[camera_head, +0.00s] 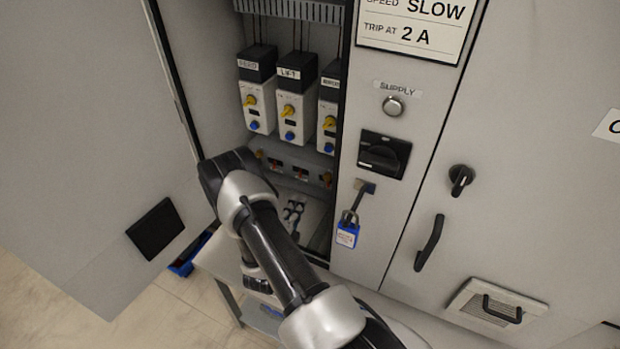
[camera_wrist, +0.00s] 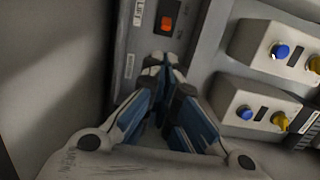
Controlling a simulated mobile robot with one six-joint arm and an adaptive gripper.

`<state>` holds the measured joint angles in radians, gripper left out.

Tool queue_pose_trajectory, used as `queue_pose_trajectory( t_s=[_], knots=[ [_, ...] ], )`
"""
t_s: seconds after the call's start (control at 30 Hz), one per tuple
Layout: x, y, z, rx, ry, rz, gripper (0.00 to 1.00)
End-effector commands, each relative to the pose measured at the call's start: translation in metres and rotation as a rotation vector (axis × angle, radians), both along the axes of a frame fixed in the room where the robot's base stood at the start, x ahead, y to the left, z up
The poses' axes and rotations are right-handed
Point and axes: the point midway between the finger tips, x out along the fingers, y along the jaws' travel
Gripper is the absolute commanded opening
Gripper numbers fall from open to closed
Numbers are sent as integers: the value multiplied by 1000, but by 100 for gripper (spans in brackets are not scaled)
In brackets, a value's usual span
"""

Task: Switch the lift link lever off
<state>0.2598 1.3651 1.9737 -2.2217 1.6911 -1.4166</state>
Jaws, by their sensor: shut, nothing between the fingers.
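The lift module (camera_head: 291,108) is the middle one of three in the open cabinet, with a yellow knob above a blue one. Below the modules runs a strip with small orange link levers (camera_head: 301,173), partly hidden by my arm. In the wrist view one orange lever (camera_wrist: 167,23) sits in a black housing on a grey strip. In the head view the gripper (camera_head: 293,212) shows small behind my arm.
The cabinet door (camera_head: 80,130) stands open at the left. Right of the opening are the supply lamp (camera_head: 393,106), a black rotary switch (camera_head: 384,155) and a blue padlock (camera_head: 348,230) on a hasp. Two modules (camera_wrist: 275,50) stick out right of my fingers in the wrist view.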

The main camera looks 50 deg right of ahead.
Motion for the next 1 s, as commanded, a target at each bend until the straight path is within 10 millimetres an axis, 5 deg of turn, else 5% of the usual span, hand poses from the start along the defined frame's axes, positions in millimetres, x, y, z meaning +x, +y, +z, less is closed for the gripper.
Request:
queue_pose_trajectory(
  t_s=[0.27, 0.7, 1.0],
  knots=[
    [2, -6, 0, 0, -3, -2, 0],
    [30, -74, 0, 0, -4, -4, 0],
    [39, -92, 0, 0, -2, -2, 0]
  ],
)
